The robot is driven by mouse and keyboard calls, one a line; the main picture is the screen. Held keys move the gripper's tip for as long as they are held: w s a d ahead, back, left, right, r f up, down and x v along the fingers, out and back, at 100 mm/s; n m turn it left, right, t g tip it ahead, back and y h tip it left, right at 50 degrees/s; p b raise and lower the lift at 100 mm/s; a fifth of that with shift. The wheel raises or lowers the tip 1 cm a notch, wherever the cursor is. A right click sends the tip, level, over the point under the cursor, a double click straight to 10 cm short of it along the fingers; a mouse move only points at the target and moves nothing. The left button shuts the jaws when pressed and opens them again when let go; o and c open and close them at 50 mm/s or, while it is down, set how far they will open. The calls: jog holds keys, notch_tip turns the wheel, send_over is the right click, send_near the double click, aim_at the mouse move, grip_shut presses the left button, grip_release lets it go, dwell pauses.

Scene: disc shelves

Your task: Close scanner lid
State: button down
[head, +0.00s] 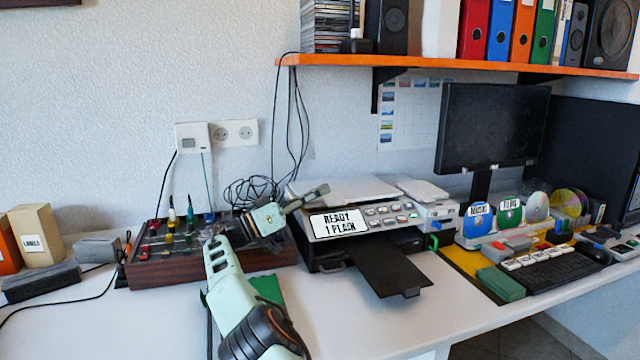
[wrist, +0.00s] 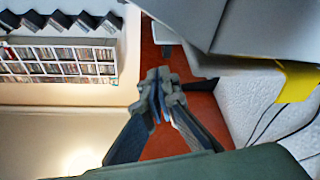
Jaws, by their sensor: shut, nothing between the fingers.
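The scanner is a dark, low multifunction printer (head: 325,257) on the desk, with a "READY 1 PLAIN" display on its front panel. Its pale grey lid (head: 352,188) lies flat or nearly flat on top; I cannot tell whether a small gap is left under it. My gripper (head: 322,191) is at the lid's left front edge, above the panel; I cannot tell whether it touches. In the wrist view my gripper (wrist: 160,82) has its fingertips together with nothing between them.
A wooden-sided box with knobs and screwdrivers (head: 150,262) stands left of the scanner. A dark paper tray (head: 385,270) juts out in front. A monitor (head: 490,127) and keyboard (head: 552,272) are to the right. An orange shelf (head: 450,66) hangs above.

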jog(key=shift+s+f, duration=0.15)
jog(key=shift+f, duration=0.8)
jog(key=shift+r, duration=0.15)
